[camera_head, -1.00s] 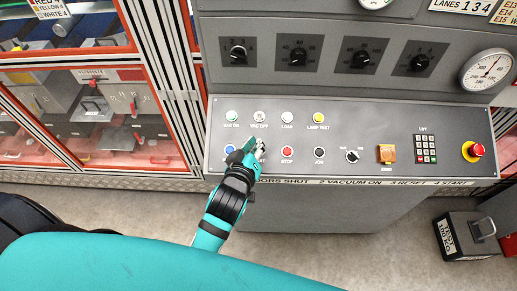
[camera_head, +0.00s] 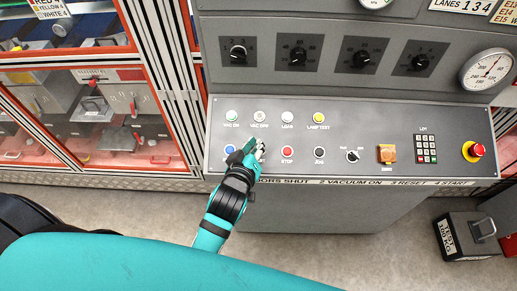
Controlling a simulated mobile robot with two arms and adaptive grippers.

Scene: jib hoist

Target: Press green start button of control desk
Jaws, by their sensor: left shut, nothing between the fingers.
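The control desk (camera_head: 375,122) has a sloped grey panel with two rows of buttons. My left gripper (camera_head: 259,147) is shut and empty over the lower row, between the blue button (camera_head: 229,148) and the red STOP button (camera_head: 287,152). It covers that spot of the panel, so any green start button there is hidden. I cannot tell whether the fingertips touch the panel. A pale green button (camera_head: 232,116) labelled VAC ON is in the upper row, apart from the gripper. My right gripper is not in view.
The upper row also has a yellow LAMP TEST button (camera_head: 319,117). A rotary switch (camera_head: 352,156), an orange square button (camera_head: 387,153), a keypad (camera_head: 426,149) and a red emergency stop (camera_head: 477,150) lie to the right. A test weight (camera_head: 466,236) stands on the floor at right.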

